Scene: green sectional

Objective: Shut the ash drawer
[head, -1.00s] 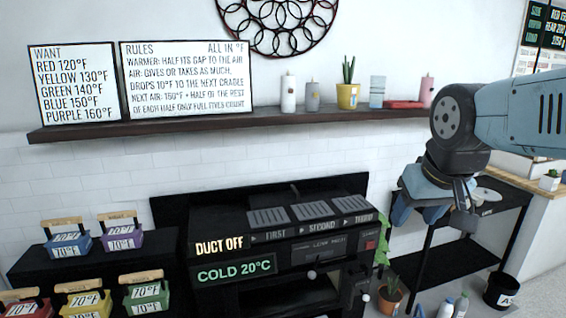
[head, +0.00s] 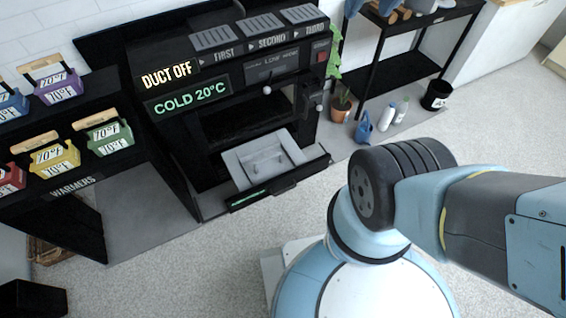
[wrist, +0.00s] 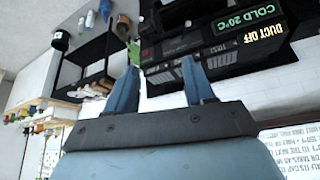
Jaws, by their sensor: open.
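The ash drawer (head: 236,167) shows in the head view as a light grey tray at the bottom of the black stove (head: 165,55). It is pulled out towards me, with a dark front edge. My gripper (wrist: 160,68) shows in the wrist view with two blue fingers spread apart and nothing between them. That view is upside down, with the stove (wrist: 180,45) beyond the fingers. The gripper is apart from the drawer. In the head view only my thick arm links show clearly, to the right of the drawer.
Coloured boxes with wooden handles, such as a yellow one (head: 54,158), stand on the warmer shelf at left. A black side table (head: 408,50) is at upper right. A plant pot (head: 341,105), bottles, a blue watering can (head: 363,127) and a black bin (head: 436,95) stand on the floor. The floor before the drawer is clear.

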